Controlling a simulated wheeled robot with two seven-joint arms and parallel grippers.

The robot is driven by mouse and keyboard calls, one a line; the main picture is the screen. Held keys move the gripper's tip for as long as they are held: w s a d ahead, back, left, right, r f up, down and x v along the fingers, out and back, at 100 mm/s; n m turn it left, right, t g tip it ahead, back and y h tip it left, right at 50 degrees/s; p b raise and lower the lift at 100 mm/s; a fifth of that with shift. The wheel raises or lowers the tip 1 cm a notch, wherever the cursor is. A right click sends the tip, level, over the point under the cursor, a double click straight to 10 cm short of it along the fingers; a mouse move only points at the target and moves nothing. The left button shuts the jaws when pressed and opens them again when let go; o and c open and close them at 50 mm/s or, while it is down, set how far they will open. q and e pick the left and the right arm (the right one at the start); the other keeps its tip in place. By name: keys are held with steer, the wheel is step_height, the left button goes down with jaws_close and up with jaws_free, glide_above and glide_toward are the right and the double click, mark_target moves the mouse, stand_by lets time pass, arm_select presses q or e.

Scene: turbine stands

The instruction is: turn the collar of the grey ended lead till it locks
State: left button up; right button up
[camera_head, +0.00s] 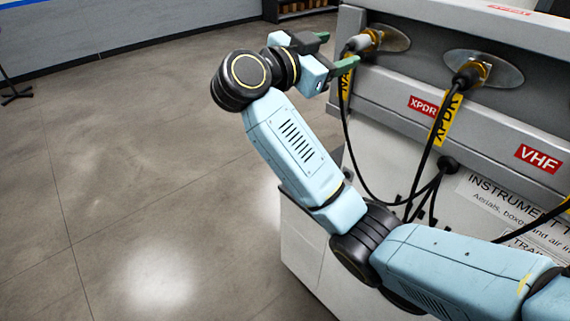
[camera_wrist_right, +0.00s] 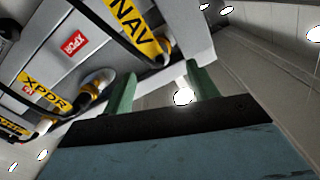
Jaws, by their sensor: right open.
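The grey ended lead (camera_head: 356,44) meets a brass socket (camera_head: 374,36) on an oval metal plate at the top of the stand. Its yellow NAV tag (camera_wrist_right: 132,28) hangs below the end, and its black cable runs down the stand's front. My right gripper (camera_head: 340,48) is open, its two green fingers pointing at the grey end from the left. In the right wrist view the grey end (camera_wrist_right: 165,47) shows beyond the fingertips, in the gap between the fingers (camera_wrist_right: 160,84). Nothing is held. I cannot tell whether a finger touches the collar. My left gripper is not in view.
A black ended lead (camera_head: 467,77) with a yellow XPDR tag (camera_head: 447,118) sits in the neighbouring socket. Red XPDR and VHF (camera_head: 538,158) labels mark the stand. Several cables gather at a black grommet (camera_head: 447,164).

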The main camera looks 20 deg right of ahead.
steer(key=b+v, duration=0.1)
steer(key=v, duration=0.5)
steer(key=w+f+n+t+y+b, duration=0.1)
steer(key=w+f+n+t+b, duration=0.1)
steer(key=f, duration=0.7)
steer(key=w+f+n+t+y+b, duration=0.1)
steer(key=w+f+n+t+b, duration=0.2)
steer(key=f+n+t, duration=0.2)
steer(key=w+a+f+n+t+b, duration=0.1)
steer(key=f+t, duration=0.5)
steer(key=f, duration=0.7)
steer(key=w+n+b, duration=0.1)
steer(key=n+b, duration=0.1)
steer(key=shift+w+f+n+y+b, duration=0.25)
steer(key=shift+f+n+y+b, duration=0.05)
steer(key=shift+n+y, duration=0.1)
steer(key=shift+a, duration=0.15)
